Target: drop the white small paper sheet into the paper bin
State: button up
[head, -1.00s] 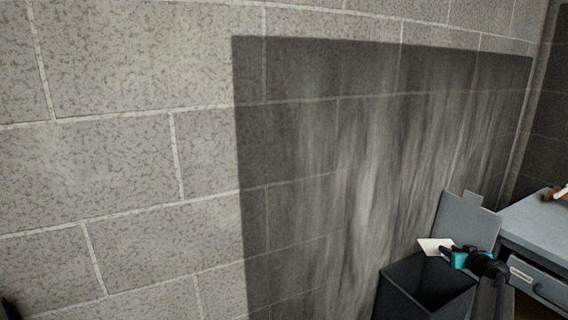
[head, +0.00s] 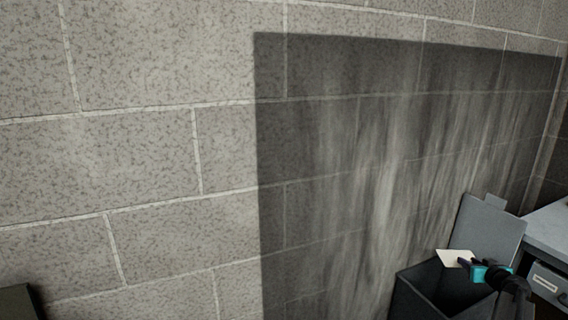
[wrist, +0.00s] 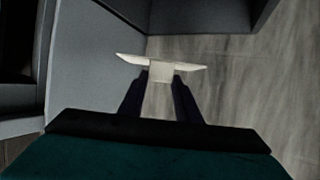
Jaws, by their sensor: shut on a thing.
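The small white paper sheet (head: 454,258) is held in my gripper (head: 468,263) at the lower right of the head view. In the wrist view the sheet (wrist: 160,71) lies between the dark fingertips (wrist: 160,82), with its ends sticking out on both sides. My gripper is shut on it. The paper bin (head: 440,294) is a dark grey open box below the sheet. In the head view the sheet appears over the bin's far side; its exact height above the rim is hard to tell. My arm hides the bin's right side.
A grey upright panel (head: 487,234) stands behind the bin, close to my gripper. A grey desk with a drawer (head: 549,282) is at the right edge. A block wall (head: 150,160) with a dark streaked panel (head: 400,140) fills the background.

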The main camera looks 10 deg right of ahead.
jog(key=shift+f, duration=1.3)
jog(key=o, duration=1.1)
jog(key=shift+s, duration=0.1)
jog(key=shift+b+v, duration=1.05)
jog(key=shift+v, duration=5.75)
jog(key=shift+r, duration=0.15)
